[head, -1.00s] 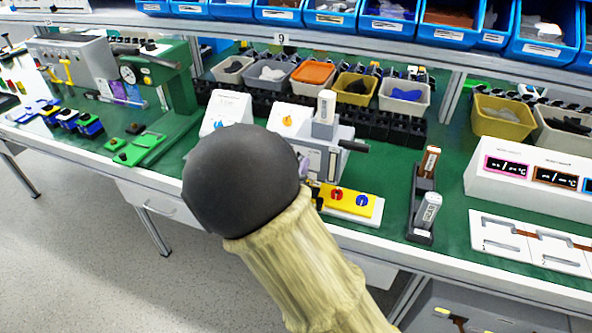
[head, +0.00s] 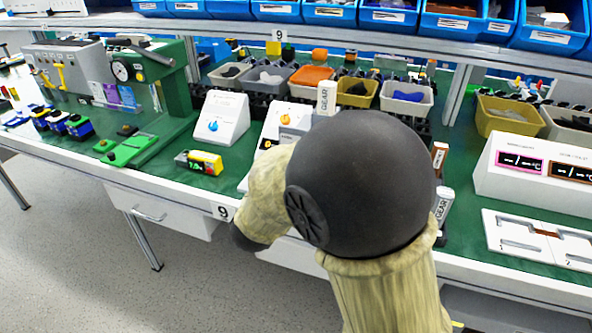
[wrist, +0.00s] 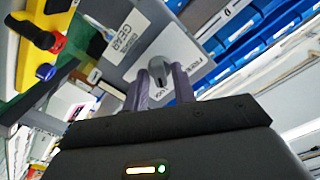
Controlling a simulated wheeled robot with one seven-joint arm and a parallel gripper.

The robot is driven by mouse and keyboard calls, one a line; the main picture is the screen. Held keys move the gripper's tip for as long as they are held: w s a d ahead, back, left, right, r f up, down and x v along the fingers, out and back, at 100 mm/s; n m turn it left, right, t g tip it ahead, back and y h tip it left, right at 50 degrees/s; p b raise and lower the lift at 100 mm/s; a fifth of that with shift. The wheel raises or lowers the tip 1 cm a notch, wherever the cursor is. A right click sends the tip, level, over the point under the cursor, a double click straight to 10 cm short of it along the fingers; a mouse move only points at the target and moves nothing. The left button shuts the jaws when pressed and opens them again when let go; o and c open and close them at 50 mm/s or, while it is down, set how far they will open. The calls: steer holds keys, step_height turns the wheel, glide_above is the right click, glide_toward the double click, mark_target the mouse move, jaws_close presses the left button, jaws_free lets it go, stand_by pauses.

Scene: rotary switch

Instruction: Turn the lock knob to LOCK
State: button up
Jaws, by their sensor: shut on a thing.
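The lock knob (wrist: 158,72) is a small grey knob on the grey face of a machine (wrist: 125,62) in the wrist view. My gripper (wrist: 161,80) has its two purple-grey fingers on either side of the knob and is shut on it. Printed labels stand on both sides of the knob; the writing is tilted and partly covered, so I cannot tell surely which mark it points to. In the head view my arm hides the knob, my gripper and most of the machine.
Parts bins (head: 405,98) line the back of the green bench.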

steer(key=shift+f+m+b, duration=0.15)
steer(key=shift+m+b, duration=0.8)
steer(key=shift+m, duration=0.15)
steer(key=o, duration=0.7)
steer(key=shift+s, duration=0.1)
steer(key=p+v, duration=0.1)
steer(key=v, duration=1.6)
steer(key=shift+s, duration=0.15)
